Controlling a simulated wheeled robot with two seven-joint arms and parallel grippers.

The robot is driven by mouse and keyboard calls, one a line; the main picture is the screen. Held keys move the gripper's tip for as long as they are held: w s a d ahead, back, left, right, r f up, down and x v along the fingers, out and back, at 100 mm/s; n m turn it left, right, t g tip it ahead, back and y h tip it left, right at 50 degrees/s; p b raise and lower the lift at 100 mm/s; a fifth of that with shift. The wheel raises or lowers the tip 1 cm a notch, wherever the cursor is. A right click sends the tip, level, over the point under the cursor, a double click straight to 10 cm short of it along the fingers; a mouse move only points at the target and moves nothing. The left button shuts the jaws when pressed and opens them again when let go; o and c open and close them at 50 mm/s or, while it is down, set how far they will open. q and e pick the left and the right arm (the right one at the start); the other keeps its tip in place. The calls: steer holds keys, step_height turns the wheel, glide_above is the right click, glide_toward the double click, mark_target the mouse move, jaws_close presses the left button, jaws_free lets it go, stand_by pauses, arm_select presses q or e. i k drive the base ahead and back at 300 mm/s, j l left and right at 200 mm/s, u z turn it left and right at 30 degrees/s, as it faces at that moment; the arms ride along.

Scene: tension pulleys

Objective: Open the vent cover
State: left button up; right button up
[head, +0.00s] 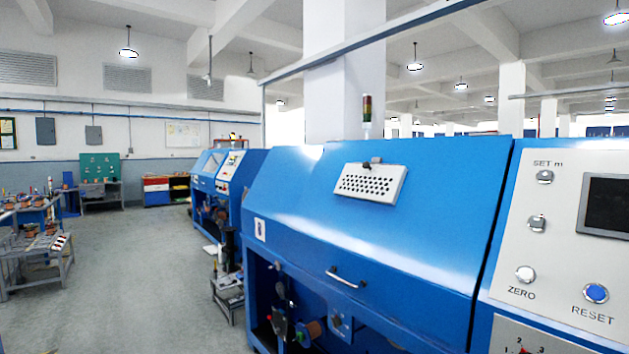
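The vent cover (370,184) is a light grey plate with rows of dark holes, on the sloped blue front of the machine in the head view. It appears to lie flat against the blue panel. A small dark knob or latch (374,162) sits at its top edge. Neither of my grippers shows in the head view.
The blue machine (440,200) fills the right half, with a handle (345,278) low on its front. A control panel (560,240) with knobs and a screen is at the far right. Carts and a workbench (36,252) stand at the left; the floor (140,260) between is clear.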

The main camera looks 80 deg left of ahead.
mark_target(379, 183)
steer(key=u, duration=2.4)
steer(key=z, duration=0.3)
